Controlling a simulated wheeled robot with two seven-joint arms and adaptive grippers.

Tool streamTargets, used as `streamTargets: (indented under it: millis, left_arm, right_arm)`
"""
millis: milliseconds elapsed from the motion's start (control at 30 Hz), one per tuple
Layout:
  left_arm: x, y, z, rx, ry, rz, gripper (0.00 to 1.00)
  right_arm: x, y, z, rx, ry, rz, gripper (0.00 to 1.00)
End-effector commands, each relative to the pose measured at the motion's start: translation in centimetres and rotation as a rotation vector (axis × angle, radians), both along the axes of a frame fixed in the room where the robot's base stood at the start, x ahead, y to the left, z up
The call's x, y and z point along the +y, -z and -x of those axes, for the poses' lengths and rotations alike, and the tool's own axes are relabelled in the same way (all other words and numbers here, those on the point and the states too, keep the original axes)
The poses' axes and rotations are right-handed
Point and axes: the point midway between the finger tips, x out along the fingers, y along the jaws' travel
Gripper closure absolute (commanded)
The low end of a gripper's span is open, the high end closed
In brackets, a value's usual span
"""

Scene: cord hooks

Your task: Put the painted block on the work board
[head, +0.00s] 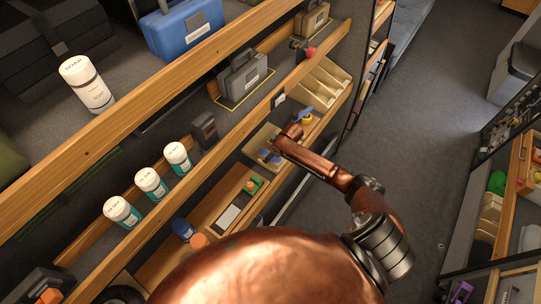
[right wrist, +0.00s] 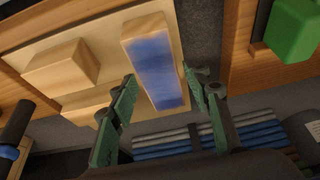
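The painted block (right wrist: 152,62), pale wood with a blue face, fills the middle of the right wrist view among plain wooden blocks. My right gripper (right wrist: 160,76) is open, with its green fingers on either side of the block's near end; I cannot tell whether they touch it. In the head view my right gripper (head: 272,154) is small and partly hidden at a shallow tray (head: 252,140) on the lower shelf. A brown board (head: 203,210), possibly the work board, lies left of the tray. My left gripper is not in view.
Plain wooden blocks (right wrist: 62,66) lie close beside the painted one. A green block (right wrist: 292,32) sits on wood at the right. Shelf rails (head: 215,130) run above the tray. White-lidded jars (head: 150,183) and a grey case (head: 243,78) stand on the shelf above.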

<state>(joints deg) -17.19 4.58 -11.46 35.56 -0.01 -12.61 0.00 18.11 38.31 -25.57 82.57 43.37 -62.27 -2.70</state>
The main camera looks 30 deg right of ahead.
Motion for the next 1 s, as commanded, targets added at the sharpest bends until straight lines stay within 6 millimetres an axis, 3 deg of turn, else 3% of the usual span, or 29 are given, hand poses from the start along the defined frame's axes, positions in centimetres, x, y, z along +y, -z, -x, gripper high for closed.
streamTargets:
  millis: [300, 467, 1000]
  left_arm:
    - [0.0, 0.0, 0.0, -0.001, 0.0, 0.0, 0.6]
    - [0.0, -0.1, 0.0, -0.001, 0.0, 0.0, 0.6]
    - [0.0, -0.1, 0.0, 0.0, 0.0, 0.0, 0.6]
  right_arm:
    - [0.0, -0.1, 0.0, 0.0, 0.0, 0.0, 0.5]
    - [-0.2, -1.1, 0.3, 0.0, -0.001, 0.0, 0.5]
    - [-1.6, -10.2, 3.8, -0.001, -0.001, 0.0, 0.5]
